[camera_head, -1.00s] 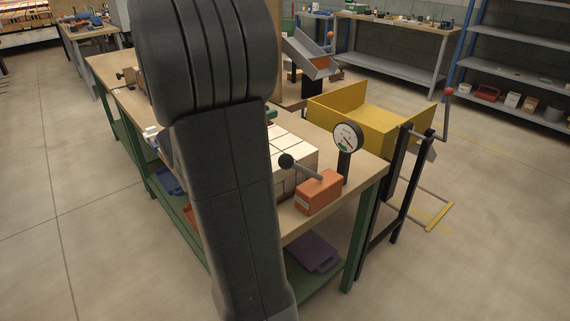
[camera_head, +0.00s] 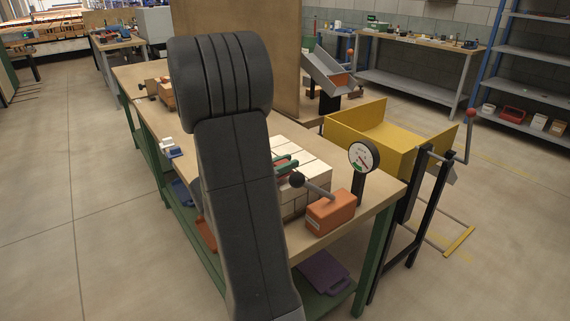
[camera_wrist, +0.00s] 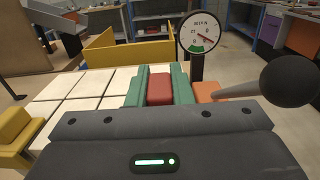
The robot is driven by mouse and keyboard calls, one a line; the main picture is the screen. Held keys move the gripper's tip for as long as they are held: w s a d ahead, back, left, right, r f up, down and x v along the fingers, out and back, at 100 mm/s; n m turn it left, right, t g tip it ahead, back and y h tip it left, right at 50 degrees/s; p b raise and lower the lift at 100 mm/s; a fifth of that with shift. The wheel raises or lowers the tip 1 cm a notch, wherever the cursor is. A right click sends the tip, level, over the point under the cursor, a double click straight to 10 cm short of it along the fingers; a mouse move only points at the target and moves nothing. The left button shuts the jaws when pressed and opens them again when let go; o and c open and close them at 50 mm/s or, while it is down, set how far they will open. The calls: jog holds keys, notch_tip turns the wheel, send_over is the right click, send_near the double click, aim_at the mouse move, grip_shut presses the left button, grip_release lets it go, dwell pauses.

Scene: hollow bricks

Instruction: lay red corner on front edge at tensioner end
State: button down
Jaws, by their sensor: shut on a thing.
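My gripper (camera_wrist: 160,88) has green fingers shut on the red corner (camera_wrist: 159,87), with one finger on either side of it. The red corner also shows in the head view (camera_head: 283,160), low over the tensioner end of a stack of white hollow bricks (camera_wrist: 62,101). I cannot tell whether it touches the stack. The orange tensioner (camera_head: 331,212), with a dark-knobbed lever (camera_head: 297,180), stands right beside the stack's end. In the wrist view the lever's knob (camera_wrist: 289,80) is large at the right. A yellow corner (camera_wrist: 14,128) sits at the stack's left edge.
A round dial gauge (camera_head: 363,157) stands on a post behind the tensioner. A tall brown panel (camera_head: 235,60) rises behind the stack. A small blue and white item (camera_head: 170,148) lies on the bench's left edge.

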jog(key=shift+f, duration=0.1)
jog(key=c, duration=1.3)
grip_release()
jog(key=shift+a+r, duration=0.1)
jog(key=shift+r, duration=0.1)
jog(key=v, duration=1.2)
jog(key=shift+b, duration=0.4)
